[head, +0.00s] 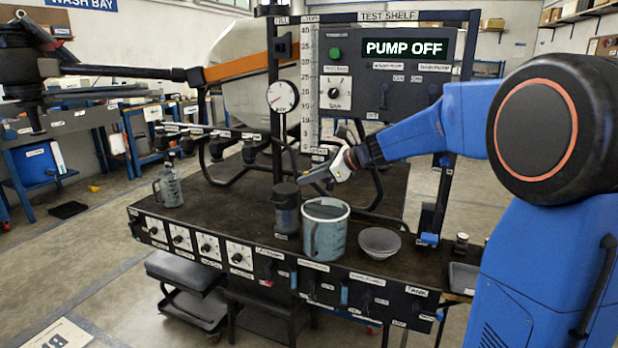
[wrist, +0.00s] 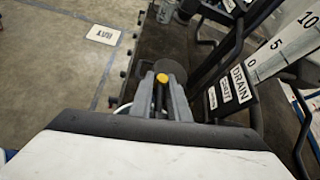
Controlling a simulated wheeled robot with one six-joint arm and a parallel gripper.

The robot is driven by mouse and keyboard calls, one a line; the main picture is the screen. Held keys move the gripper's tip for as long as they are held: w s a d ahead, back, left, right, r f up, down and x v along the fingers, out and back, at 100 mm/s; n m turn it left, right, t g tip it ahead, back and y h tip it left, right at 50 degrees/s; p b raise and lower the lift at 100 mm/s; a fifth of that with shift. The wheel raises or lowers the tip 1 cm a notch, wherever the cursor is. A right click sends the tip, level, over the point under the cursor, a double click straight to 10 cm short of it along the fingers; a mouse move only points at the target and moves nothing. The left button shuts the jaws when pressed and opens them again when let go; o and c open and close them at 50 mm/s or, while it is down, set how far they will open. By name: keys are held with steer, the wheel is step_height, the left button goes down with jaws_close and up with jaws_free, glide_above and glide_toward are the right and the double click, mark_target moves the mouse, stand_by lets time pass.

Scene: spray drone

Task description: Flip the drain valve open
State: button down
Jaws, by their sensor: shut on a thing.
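My gripper (head: 316,175) is above the bench, beside the measuring scale's lower end and over the grey-lidded cup. In the wrist view, its two grey fingers (wrist: 162,100) are shut around a dark, thin handle with a yellow end (wrist: 162,78). I take this to be the drain valve's lever; most of it is hidden by the fingers. A DRAIN label (wrist: 239,84) stands to the right of the fingers, with smaller labels by it. The valve body is hidden, and the lever's exact angle cannot be told. In the head view, the lever cannot be made out at the gripper.
A round gauge (head: 282,96) and the scale (head: 308,90) rise behind. Black hoops stand close by. The display (head: 406,48) reads PUMP OFF.

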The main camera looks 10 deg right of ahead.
steer(key=c, duration=1.9)
jaws_free()
steer(key=shift+o, duration=0.2)
steer(key=v, duration=1.7)
steer(key=shift+s, duration=0.2)
steer(key=shift+r, duration=0.15)
